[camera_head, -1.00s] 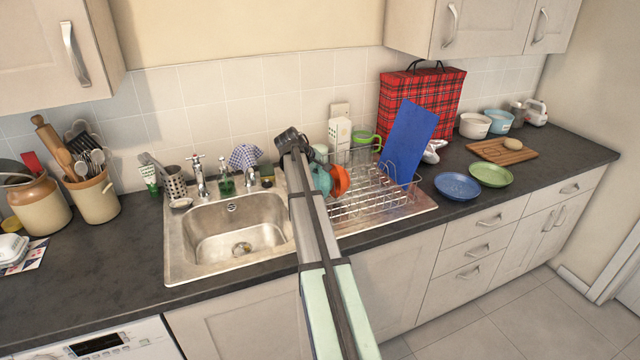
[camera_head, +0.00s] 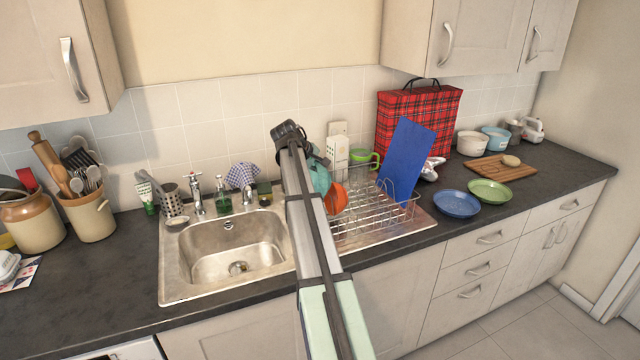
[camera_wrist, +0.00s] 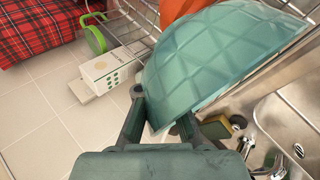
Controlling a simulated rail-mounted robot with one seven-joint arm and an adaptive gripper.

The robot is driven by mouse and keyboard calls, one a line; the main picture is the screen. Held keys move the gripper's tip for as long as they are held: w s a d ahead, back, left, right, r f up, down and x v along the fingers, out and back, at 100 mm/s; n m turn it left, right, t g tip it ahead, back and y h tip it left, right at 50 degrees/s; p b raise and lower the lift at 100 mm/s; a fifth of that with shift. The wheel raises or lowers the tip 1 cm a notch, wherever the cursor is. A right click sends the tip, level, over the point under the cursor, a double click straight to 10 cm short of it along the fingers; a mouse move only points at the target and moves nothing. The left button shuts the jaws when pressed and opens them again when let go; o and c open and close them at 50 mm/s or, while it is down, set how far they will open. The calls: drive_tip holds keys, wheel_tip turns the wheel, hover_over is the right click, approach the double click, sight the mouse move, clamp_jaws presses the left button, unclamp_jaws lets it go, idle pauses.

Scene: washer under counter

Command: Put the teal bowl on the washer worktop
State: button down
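The teal bowl (camera_head: 321,177) is at the dish rack's left end, partly hidden behind my arm in the head view. In the wrist view the teal bowl (camera_wrist: 220,60) fills the upper middle, tilted, with its faceted side showing. My gripper (camera_wrist: 160,118) has one finger on each side of the bowl's edge and appears shut on it. In the head view my gripper (camera_head: 290,135) is seen from behind and its fingers are hidden. The washer (camera_head: 125,350) barely shows at the bottom left, under the dark worktop (camera_head: 85,315).
The sink (camera_head: 235,250) lies left of the rack. Utensil crocks (camera_head: 92,215) stand at the far left. The worktop in front of them is largely clear.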

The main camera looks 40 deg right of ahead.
wheel_tip(320, 180, up, 12)
drive_tip(key=b, duration=0.2)
drive_tip(key=shift+r+y, duration=0.25)
drive_tip(key=shift+y, duration=0.05)
